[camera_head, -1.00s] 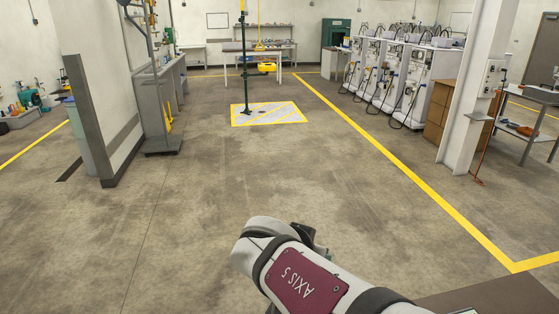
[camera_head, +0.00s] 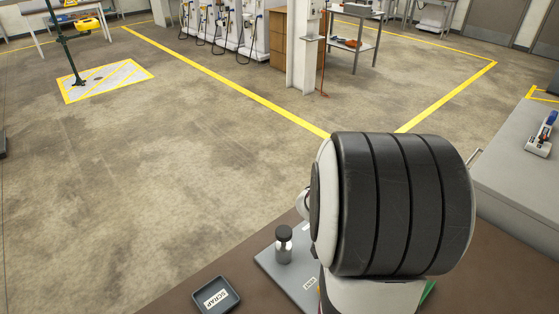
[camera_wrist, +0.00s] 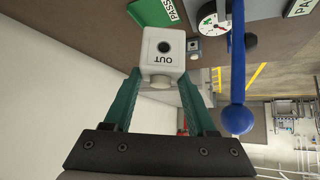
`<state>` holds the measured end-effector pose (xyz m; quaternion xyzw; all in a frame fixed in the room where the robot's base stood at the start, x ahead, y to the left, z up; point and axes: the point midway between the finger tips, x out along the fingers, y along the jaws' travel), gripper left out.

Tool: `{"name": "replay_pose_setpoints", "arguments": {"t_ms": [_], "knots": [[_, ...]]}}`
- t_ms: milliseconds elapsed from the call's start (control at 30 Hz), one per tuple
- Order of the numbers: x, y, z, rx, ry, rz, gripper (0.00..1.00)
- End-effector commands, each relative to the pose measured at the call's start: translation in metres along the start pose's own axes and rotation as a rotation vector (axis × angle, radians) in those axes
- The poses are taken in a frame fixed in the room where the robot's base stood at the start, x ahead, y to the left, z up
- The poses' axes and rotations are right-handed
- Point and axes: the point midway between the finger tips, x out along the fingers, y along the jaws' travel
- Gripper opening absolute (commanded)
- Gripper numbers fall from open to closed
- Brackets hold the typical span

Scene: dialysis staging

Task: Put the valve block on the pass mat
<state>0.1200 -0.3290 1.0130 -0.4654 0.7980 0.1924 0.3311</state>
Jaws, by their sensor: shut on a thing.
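The valve block (camera_wrist: 165,48) is a white block with a dark round port and the word OUT, seen in the wrist view. My gripper (camera_wrist: 160,82) has teal fingers, shut on the block from both sides. A green mat lettered PASS (camera_wrist: 152,12), which looks like the pass mat, lies beyond the block at the top of the wrist view, partly cut off. In the head view my arm hides the gripper and block. A sliver of green (camera_head: 429,291) shows beside my arm there.
In the wrist view, a blue lever with a ball end (camera_wrist: 237,118) and a dial gauge (camera_wrist: 208,28) stand right of the block.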

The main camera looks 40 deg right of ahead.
Motion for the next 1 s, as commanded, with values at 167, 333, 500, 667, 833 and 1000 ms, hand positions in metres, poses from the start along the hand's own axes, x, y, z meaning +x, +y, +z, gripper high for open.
{"name": "replay_pose_setpoints", "arguments": {"t_ms": [167, 333, 500, 667, 833, 1000], "knots": [[0.075, 0.079, -0.043, 0.155, -0.003, 0.156, 0.0], [0.111, 0.124, -0.063, 0.188, -0.003, 0.186, 0.0], [0.126, 0.119, -0.059, 0.189, -0.004, 0.188, 0.0], [0.145, 0.068, -0.034, 0.187, -0.003, 0.186, 0.0], [0.159, 0.029, -0.016, 0.19, -0.001, 0.187, 0.0], [0.175, 0.02, 0.002, 0.189, -0.003, 0.191, 0.0]]}}
